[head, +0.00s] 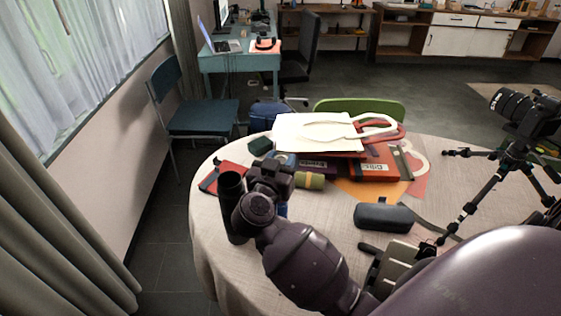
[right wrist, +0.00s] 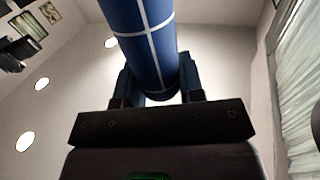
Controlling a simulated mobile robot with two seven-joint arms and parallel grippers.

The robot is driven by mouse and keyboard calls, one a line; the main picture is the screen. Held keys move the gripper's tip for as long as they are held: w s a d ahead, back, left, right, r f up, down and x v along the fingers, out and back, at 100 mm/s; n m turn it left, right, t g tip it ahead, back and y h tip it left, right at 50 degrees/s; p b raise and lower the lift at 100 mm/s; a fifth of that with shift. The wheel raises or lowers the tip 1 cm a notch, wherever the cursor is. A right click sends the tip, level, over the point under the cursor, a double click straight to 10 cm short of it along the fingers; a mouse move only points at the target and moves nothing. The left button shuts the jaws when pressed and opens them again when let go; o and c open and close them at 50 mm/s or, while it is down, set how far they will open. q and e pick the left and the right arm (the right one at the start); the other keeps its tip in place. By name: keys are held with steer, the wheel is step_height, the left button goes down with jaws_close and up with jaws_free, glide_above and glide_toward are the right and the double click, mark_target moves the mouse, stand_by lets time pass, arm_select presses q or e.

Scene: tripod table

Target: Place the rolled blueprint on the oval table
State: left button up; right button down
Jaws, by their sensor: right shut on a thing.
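The rolled blueprint (right wrist: 150,42) is a blue cylinder with white lines in the right wrist view. It stands between the two fingers of my right gripper (right wrist: 157,85), which is shut on it. In the head view my right gripper (head: 272,176) is over the left part of the oval table (head: 330,215), which has a pale cloth. There the blueprint is mostly hidden by the gripper; I cannot tell whether it touches the table. My left gripper is not in view.
A dark upright cylinder (head: 232,207) stands beside the right gripper. Books and a white bag (head: 315,133) are piled behind it. A dark case (head: 384,217) lies to the right, near a camera tripod (head: 490,190). Some cloth between cylinder and case is clear.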

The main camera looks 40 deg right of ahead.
steer(key=shift+f, duration=0.1)
steer(key=c, duration=0.7)
jaws_free()
steer(key=shift+c, duration=0.2)
steer(key=shift+s+a, duration=0.15)
steer(key=shift+a, duration=0.1)
steer(key=v, duration=1.1)
steer(key=shift+s+a+p, duration=0.15)
steer(key=shift+a+p, duration=0.05)
steer(key=shift+p, duration=0.25)
